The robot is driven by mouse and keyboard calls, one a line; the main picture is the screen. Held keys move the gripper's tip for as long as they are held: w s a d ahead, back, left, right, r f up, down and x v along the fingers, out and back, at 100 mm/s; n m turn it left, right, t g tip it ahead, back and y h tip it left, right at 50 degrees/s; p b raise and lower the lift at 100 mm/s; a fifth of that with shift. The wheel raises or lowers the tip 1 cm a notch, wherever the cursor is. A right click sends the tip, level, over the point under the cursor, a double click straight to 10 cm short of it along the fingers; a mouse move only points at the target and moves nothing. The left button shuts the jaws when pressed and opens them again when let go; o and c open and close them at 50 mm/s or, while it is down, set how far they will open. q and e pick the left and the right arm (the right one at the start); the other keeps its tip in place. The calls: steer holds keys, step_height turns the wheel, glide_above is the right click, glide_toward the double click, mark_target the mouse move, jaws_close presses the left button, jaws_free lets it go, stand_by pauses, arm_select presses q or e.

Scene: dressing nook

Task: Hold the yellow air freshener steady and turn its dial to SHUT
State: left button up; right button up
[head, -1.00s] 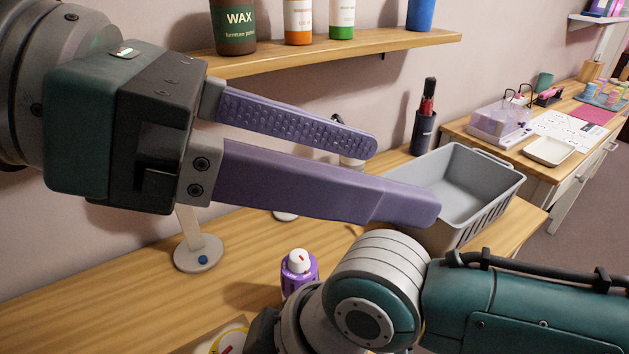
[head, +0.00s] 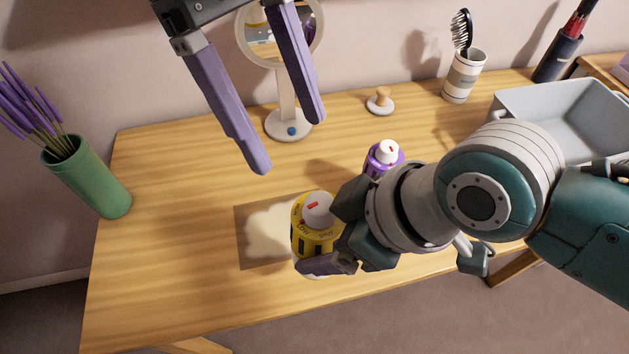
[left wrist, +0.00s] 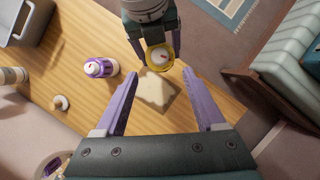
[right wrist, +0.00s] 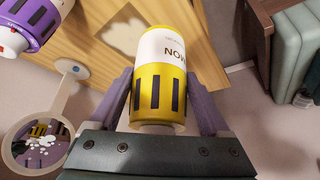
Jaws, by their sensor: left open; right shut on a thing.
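The yellow air freshener (head: 299,241) has dark slots and a white dial (head: 320,213) with a red mark. LOW and SHUT read on its top facing me; I cannot tell which setting the mark points at. My right gripper (head: 328,262) is shut around its body, which also shows between the fingers in the right wrist view (right wrist: 162,85). I cannot tell whether it touches the table. My left gripper (head: 291,146) is open and empty, above and to the left of the dial. In the left wrist view the freshener (left wrist: 170,72) lies beyond the open fingers.
A purple air freshener (head: 373,163) stands close behind my right wrist. A round mirror (head: 288,130), a wooden-knobbed stand (head: 380,104), a brush cup (head: 463,78) and a grey basket (head: 520,98) stand farther back. A green vase (head: 92,180) is at left. The table's left front is clear.

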mark_target(318, 201)
arm_select(q)
steer(key=x, duration=0.8)
steer(key=shift+d+f, duration=0.1)
steer(key=shift+f, duration=0.15)
steer(key=shift+c, duration=0.4)
jaws_close()
